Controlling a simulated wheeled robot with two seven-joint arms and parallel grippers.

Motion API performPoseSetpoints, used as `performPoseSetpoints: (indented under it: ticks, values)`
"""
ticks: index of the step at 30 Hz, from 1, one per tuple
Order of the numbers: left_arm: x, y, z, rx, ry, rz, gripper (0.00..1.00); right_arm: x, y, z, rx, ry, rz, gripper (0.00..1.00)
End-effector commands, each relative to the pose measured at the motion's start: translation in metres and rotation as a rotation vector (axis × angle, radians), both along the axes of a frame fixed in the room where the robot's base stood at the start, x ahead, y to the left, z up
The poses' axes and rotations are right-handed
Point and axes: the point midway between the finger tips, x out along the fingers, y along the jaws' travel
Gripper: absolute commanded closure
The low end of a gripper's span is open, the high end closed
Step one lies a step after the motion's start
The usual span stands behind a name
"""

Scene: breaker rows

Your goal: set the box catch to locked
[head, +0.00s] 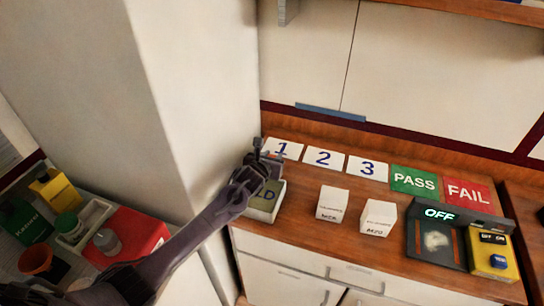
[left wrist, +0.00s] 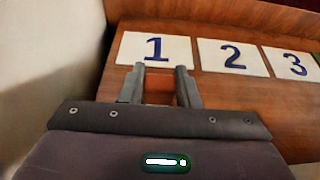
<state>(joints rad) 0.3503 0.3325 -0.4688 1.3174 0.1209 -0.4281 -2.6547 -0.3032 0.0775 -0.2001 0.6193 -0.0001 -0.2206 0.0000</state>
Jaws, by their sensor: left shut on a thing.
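My left gripper (head: 268,158) is at the left end of the wooden counter, just below card 1 (head: 283,148). In the left wrist view its two fingers (left wrist: 159,88) stand a little apart, shut on a small reddish-brown thing (left wrist: 158,93), which is mostly hidden in the head view. A pale box with an olive top marked with a letter D (head: 264,202) sits under the wrist, partly covered by it. Two white lettered boxes (head: 332,204) (head: 378,218) stand to its right. I cannot make out a catch on any box. My right gripper is not in view.
Cards 2 (head: 323,158) and 3 (head: 367,168), a green PASS card (head: 414,181) and a red FAIL card (head: 466,193) line the back. A dark device reading OFF (head: 438,240) and a yellow unit with a blue knob (head: 492,253) stand right. Bottles and a red box (head: 135,235) are far left.

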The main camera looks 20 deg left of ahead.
Motion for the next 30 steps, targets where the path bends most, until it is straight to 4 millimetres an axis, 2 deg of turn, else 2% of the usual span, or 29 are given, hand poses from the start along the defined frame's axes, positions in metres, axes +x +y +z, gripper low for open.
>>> performPoseSetpoints:
  ticks: [6,14,15,19,20,30]
  values:
    - [-0.029,0.002,0.002,0.004,0.004,-0.001,1.00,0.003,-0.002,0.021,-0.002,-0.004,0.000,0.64]
    - [-0.031,0.001,-0.003,0.001,0.005,0.001,1.00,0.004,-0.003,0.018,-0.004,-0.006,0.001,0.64]
    - [-0.031,0.001,-0.003,0.001,0.005,0.001,0.69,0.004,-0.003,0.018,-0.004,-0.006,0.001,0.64]
    - [-0.031,0.001,-0.002,0.001,0.004,0.000,0.52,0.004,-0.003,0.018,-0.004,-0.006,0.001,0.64]
    - [-0.031,0.001,-0.002,0.001,0.004,0.000,0.49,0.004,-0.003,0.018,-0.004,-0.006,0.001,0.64]
    - [-0.033,0.001,0.000,0.001,0.001,0.000,0.49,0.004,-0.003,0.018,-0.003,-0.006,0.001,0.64]
